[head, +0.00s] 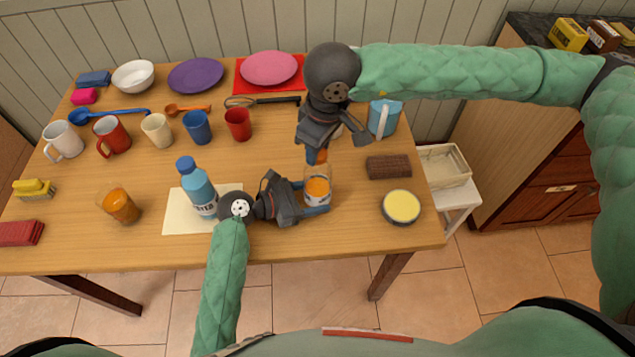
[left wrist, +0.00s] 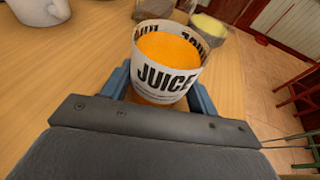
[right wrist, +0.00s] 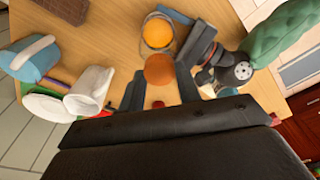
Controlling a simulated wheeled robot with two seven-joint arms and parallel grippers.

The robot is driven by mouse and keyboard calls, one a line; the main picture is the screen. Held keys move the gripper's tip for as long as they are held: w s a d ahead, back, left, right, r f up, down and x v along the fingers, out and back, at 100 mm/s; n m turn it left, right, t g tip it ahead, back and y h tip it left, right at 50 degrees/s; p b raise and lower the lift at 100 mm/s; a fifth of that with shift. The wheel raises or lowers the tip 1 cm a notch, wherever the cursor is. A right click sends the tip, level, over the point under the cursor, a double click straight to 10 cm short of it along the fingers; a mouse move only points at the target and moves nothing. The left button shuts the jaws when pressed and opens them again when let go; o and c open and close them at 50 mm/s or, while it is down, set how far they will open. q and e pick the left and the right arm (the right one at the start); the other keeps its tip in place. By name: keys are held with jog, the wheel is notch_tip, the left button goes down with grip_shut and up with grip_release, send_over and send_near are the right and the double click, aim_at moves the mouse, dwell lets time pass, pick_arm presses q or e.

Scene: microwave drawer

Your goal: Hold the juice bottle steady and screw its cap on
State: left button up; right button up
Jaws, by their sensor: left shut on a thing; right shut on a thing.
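The juice bottle (head: 318,188) is a clear container of orange juice with a white "JUICE" label, standing upright near the table's right front. It also shows in the left wrist view (left wrist: 166,75). My left gripper (head: 314,197) is shut around its side from the left. My right gripper (head: 318,151) is shut on an orange cap (right wrist: 159,70) and points down from above. The cap appears above the bottle's open top and apart from it. In the right wrist view, the bottle (right wrist: 158,33) lies beyond the cap. The cap does not show in the left wrist view.
A blue water bottle (head: 198,188) stands on a paper sheet left of my left gripper. A brown block (head: 388,167), a round yellow-topped tub (head: 401,207) and a light-blue pitcher (head: 384,118) are to the right. Cups and plates fill the back left.

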jog(key=m, duration=0.4)
jog(key=shift+s+a, duration=0.1)
jog(key=shift+s, duration=0.05)
jog(key=m+h, duration=0.1)
jog(key=m, duration=0.4)
jog(key=shift+t, duration=0.3)
jog(key=m, duration=0.4)
jog(key=shift+m+h, duration=0.3)
jog(key=shift+m, duration=0.1)
jog(key=m, duration=0.4)
jog(key=shift+m, duration=0.3)
jog(key=o, duration=0.9)
jog(key=shift+o, duration=0.2)
